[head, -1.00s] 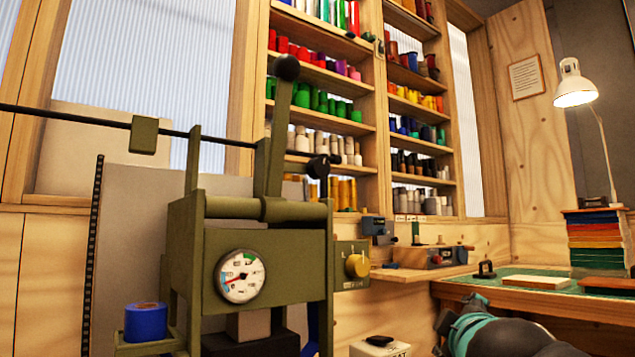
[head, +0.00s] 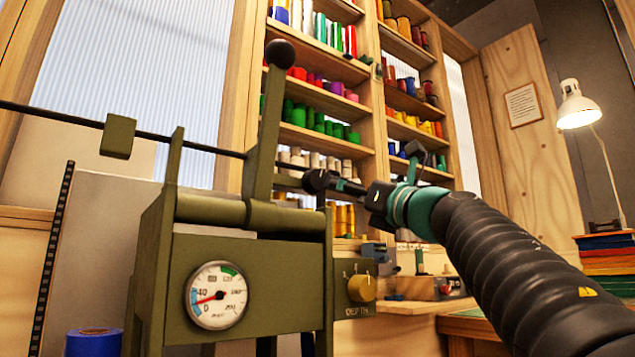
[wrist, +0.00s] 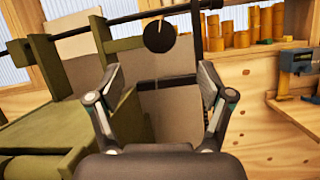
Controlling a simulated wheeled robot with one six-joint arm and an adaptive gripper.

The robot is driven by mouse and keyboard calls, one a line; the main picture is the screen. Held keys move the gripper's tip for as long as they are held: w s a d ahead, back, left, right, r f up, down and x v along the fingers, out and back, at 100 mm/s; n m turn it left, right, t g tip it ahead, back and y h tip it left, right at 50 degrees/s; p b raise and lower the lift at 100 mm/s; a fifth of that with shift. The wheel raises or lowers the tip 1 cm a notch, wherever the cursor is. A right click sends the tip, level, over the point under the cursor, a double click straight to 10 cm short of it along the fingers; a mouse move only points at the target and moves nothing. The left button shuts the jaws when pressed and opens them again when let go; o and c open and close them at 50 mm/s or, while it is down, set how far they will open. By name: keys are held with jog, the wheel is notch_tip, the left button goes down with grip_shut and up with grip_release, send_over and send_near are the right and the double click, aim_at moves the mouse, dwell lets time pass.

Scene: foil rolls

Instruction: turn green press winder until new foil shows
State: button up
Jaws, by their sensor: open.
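The green press (head: 245,265) fills the left half of the head view, with its ball-topped lever upright. The winder's round black knob (wrist: 159,35) shows in the wrist view, by the end of a dark rod running behind the press. In the head view the winder (head: 318,181) is dark and partly merged with my gripper's tips. My gripper (wrist: 158,78) is open and empty. Its two fingers frame the space just below and in front of the knob, apart from it. The foil and the winder's far side are hidden.
A blue roll (head: 93,343) sits at the press's lower left. A brass depth knob (head: 362,288) sticks out on the press's right. Shelves of coloured rolls (head: 325,88) stand behind. A bench with a lit lamp (head: 577,104) is at right.

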aim_at(320, 181)
jog(key=p+x, duration=0.4)
jog(key=x, duration=0.7)
jog(key=shift+w, duration=0.1)
jog(key=c, duration=1.2)
